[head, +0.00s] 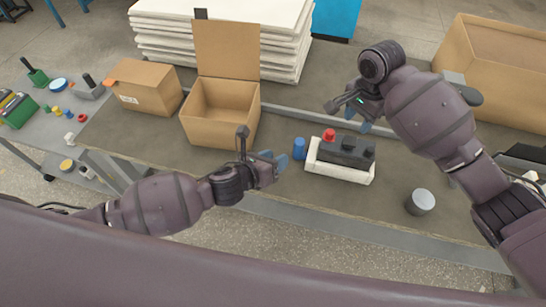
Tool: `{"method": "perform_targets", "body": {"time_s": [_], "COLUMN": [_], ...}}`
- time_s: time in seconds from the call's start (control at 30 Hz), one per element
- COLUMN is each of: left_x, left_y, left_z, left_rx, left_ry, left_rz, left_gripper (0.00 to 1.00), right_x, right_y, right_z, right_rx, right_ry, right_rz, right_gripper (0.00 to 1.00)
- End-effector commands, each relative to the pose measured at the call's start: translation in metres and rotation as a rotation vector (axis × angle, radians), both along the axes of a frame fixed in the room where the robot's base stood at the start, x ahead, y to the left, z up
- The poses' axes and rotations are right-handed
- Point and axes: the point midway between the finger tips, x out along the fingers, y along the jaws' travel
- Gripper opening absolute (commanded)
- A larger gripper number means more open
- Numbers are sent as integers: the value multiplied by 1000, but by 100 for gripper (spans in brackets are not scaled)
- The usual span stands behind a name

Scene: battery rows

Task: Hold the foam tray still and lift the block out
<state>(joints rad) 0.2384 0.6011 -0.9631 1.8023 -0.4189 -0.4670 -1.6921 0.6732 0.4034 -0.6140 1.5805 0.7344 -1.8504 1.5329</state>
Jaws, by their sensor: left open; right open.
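The white foam tray (325,169) lies on the table right of the middle. The dark grey block (345,152) sits in it, with a red knob (329,134) at its left end and dark knobs on top. My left gripper (280,164) is open, to the left of the tray, near a small blue cylinder (299,148). My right gripper (348,117) is open and empty, behind and above the block. Neither gripper appears to touch the block.
An open cardboard box (207,130) stands left of the tray, with a closed carton (146,88) beyond it. A grey cylinder (420,201) stands at the front right. A large cardboard box (490,65) is at the back right. White stacked sheets (215,28) lie behind.

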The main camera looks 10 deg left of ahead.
Motion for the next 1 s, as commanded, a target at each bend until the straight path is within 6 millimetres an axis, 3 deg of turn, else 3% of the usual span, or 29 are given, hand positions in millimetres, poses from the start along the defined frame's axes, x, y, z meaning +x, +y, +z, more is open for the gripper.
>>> {"method": "perform_targets", "body": {"time_s": [0.23,0.57,1.0], "left_x": [2,8,57], "left_y": [2,-2,-33], "left_z": [0,-2,-26], "left_rx": [228,307,304], "left_ry": [-151,-202,-201], "left_rz": [-97,-135,-133], "left_gripper": [42,42,42], "right_x": [0,0,0], "right_y": [0,0,0], "right_z": [0,0,0], "right_rx": [0,0,0], "right_ry": [0,0,0], "right_rz": [0,0,0], "right_gripper": [43,43,43]}}
